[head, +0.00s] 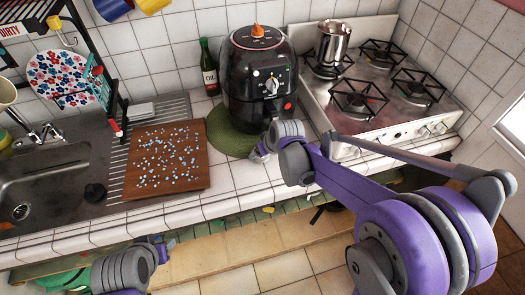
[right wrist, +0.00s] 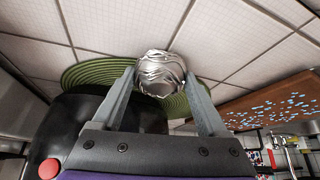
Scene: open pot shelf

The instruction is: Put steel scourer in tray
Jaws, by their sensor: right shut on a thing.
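A shiny silver steel scourer (right wrist: 160,72) is between the two fingers of my right gripper (right wrist: 161,88), which is shut on it. In the head view my right gripper (head: 259,153) is over the counter, in front of the black air fryer; the scourer cannot be made out there. A flat brown rectangular board or tray (head: 140,180) with pale blue specks lies left of that gripper, beside the sink; it also shows in the right wrist view (right wrist: 235,117). My left gripper (head: 163,246) is low, in front of the counter; its finger opening is unclear.
The black air fryer (head: 262,85) stands on a round green mat (head: 228,142). A gas stove (head: 370,100) with a steel pot (head: 332,45) is right. The sink (head: 50,175) and a dish rack (head: 95,65) are left.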

